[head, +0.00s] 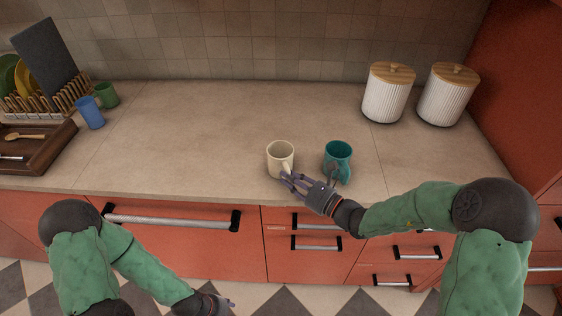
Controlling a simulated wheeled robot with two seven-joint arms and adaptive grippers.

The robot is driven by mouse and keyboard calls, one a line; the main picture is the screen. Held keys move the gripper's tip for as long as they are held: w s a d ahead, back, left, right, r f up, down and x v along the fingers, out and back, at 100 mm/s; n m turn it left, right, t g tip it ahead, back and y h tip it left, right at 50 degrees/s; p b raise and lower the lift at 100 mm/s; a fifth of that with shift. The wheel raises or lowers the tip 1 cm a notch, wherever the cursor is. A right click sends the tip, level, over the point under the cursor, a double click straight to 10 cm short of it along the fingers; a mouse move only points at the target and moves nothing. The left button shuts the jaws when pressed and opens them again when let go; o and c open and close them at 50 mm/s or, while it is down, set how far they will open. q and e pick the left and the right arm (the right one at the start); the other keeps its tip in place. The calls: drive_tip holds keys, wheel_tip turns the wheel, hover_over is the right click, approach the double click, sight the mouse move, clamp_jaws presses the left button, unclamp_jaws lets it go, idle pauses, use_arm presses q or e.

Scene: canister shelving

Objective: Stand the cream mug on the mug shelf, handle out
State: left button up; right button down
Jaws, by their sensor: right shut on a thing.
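The cream mug (279,153) stands upright near the counter's front edge, with its handle toward the right front. My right gripper (290,180) is at the mug's front right and is shut on its handle; the fingers partly hide the grip. The mug appears to rest on the counter. My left gripper (224,302) is low at the bottom edge, in front of the drawers and apart from the mug; its finger opening is too small to judge. No mug shelf is visible in this view.
A teal mug (338,155) stands close right of the cream mug. Two white ribbed canisters (387,95) (447,97) stand at the back right. Blue (91,114) and green (107,95) mugs, a dish rack (38,101) and a wooden tray (52,146) are left. The middle counter (200,130) is clear.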

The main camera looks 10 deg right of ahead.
drive_tip(key=shift+r, duration=0.15)
drive_tip(key=shift+r+p, duration=0.45)
drive_tip(key=shift+r, duration=0.15)
drive_tip(key=s+d+r+p, duration=0.6)
drive_tip(key=s+d+r, duration=0.3)
drive_tip(key=s+r, duration=0.1)
drive_tip(key=shift+s+r, duration=0.4)
drive_tip(key=shift+r, duration=0.35)
